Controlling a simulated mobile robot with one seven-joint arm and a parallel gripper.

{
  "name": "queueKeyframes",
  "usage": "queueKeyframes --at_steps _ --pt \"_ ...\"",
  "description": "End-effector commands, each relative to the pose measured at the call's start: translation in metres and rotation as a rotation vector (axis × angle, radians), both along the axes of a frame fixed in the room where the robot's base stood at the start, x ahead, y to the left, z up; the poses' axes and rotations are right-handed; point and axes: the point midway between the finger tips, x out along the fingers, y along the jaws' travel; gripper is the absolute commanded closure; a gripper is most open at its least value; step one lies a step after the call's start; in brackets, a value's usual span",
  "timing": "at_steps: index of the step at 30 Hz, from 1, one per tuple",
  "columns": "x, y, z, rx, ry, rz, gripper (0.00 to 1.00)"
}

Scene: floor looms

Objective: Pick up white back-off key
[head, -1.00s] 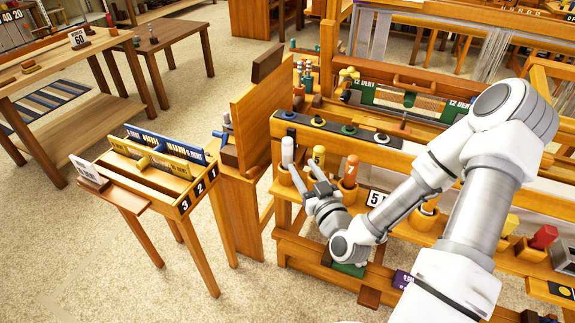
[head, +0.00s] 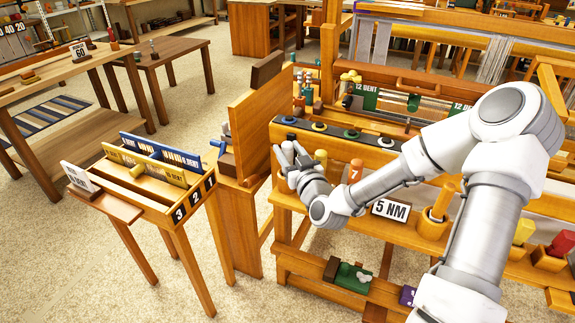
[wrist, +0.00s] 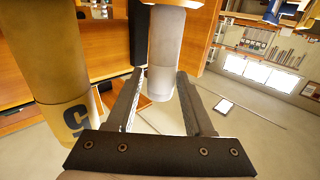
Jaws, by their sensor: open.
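The white back-off key (wrist: 168,45) is a pale upright cylinder, shown in the wrist view between the two finger lines of my gripper (wrist: 160,76). The fingers are open on either side of it, and I cannot tell whether they touch it. In the head view my gripper (head: 290,156) is at the left end of the loom's front shelf, and its fingers and wrist largely hide the white key and its holder. A yellow key (head: 321,157) stands just right of the gripper; in the wrist view it is the large cylinder marked 5 (wrist: 62,55).
An orange key (head: 356,170) marked 7 stands farther right, near a "5 NM" sign (head: 390,209). A rail with coloured discs (head: 350,134) runs behind the keys. A tall wooden panel (head: 262,125) rises to the left.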

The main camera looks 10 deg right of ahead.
Motion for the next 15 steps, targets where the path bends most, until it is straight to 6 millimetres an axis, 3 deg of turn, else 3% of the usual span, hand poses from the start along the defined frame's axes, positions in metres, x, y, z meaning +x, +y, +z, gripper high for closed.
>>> queueKeyframes --at_steps 6,15 --pt "0.030 0.005 0.001 0.001 -0.002 -0.001 0.47" --pt "0.036 0.007 0.002 0.001 0.000 0.001 0.47"
